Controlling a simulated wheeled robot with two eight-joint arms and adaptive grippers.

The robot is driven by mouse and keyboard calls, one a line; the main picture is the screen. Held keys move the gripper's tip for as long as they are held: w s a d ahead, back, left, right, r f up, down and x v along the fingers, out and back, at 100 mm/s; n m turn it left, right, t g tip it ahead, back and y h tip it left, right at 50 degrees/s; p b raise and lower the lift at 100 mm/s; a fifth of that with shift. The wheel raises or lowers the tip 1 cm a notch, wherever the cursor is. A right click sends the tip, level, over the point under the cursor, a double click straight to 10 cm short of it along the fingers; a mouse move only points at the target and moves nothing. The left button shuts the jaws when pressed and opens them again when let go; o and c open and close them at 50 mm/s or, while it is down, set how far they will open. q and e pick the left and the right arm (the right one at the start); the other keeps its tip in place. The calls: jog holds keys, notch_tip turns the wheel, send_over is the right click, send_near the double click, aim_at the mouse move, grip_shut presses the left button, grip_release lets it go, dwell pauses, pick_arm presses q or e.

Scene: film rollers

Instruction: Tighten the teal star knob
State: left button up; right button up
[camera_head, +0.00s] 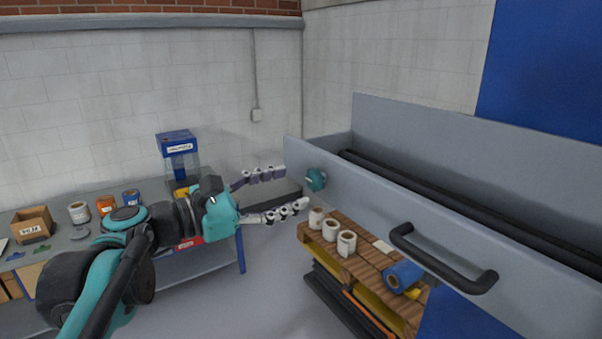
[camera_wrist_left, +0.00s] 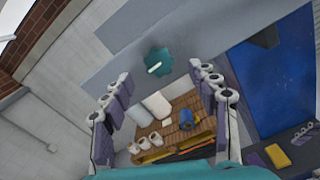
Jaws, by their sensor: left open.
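The teal star knob (camera_head: 316,180) sits on the grey front panel of the machine, near its left end. In the left wrist view the knob (camera_wrist_left: 159,62) shows beyond the fingertips, near the top middle, with a pale bar across its face. My left gripper (camera_head: 294,188) is open and empty. Its two fingers are spread, pointing right toward the knob, one tip higher and one lower. In the left wrist view the open fingers (camera_wrist_left: 160,78) stand left and right of the knob, which looks clear of both. The right gripper is out of view.
A black handle (camera_head: 443,262) sticks out of the grey panel (camera_head: 480,240) right of the knob. Below stands a wooden pallet (camera_head: 365,262) with white rolls and a blue roll. A blue-legged workbench (camera_head: 220,262) with cans and a box is at left.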

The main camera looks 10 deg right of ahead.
aim_at(311, 181)
pick_arm(q)
jog(key=x, duration=0.5)
jog(key=shift+w+a+p, duration=0.1)
jog(key=shift+w+p, duration=0.1)
jog(key=shift+p, duration=0.15)
jog(key=shift+d, duration=0.45)
jog(key=shift+a, duration=0.1)
jog(key=c, duration=1.2)
